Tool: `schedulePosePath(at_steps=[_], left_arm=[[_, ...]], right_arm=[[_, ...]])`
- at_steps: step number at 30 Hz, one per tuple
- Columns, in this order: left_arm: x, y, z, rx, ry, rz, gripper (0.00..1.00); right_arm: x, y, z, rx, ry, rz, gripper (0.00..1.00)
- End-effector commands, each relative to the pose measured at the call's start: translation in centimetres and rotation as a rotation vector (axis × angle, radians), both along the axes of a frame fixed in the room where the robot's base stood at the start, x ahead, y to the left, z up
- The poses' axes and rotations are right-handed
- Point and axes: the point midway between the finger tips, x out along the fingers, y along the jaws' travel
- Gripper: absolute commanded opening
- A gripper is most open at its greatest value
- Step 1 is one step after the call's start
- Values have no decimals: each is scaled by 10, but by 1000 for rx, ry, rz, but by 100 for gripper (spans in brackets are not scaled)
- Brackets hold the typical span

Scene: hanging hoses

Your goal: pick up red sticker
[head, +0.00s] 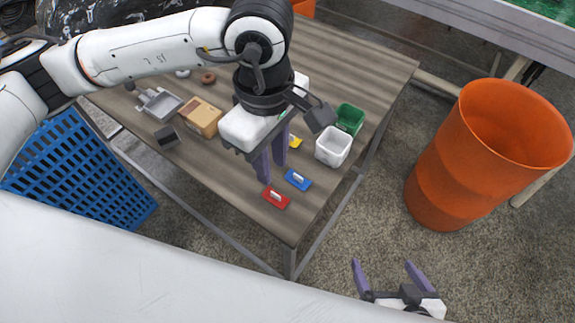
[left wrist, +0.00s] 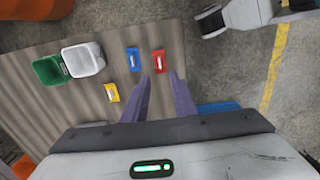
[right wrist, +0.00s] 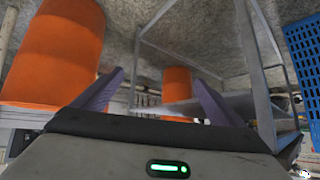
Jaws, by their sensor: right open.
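The red sticker (head: 276,198) is a small flat red piece with a white part on top, near the table's front corner. It also shows in the left wrist view (left wrist: 159,61), ahead of the fingertips. My left gripper (head: 272,165) is above the table, a little behind the red sticker in the head view; its purple fingers (left wrist: 165,82) are apart with nothing between them. A blue sticker (head: 298,180) lies beside the red one, and a yellow sticker (head: 295,141) lies further back. My right gripper (head: 390,265) is open and empty, off the table at the lower right.
A white bin (head: 333,146) and a green bin (head: 350,119) stand at the table's right edge. A cardboard box (head: 200,117) and a grey metal part (head: 158,103) lie to the left. An orange barrel (head: 430,190) stands right of the table.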

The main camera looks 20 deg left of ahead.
Motion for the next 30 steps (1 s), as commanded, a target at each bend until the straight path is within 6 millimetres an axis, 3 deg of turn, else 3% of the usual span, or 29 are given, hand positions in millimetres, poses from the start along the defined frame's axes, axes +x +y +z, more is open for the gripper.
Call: schedulePosePath(at_steps=[2, 6, 12, 24, 30], left_arm=[[-1, 2, -10, 6, 3, 1, 25], [-1, 1, -32, 6, 4, 2, 25], [0, 1, -49, 4, 2, 0, 25], [4, -2, -98, 3, 3, 0, 25], [4, -3, -101, 1, 1, -1, 25]], right_arm=[[3, 0, 4, 1, -9, -1, 92], [-12, 0, -5, 0, 25, 0, 92], [-27, -1, -17, -4, 61, 1, 92], [-17, -1, -6, 0, 36, -2, 92], [-15, -1, -5, -1, 33, -2, 92]])
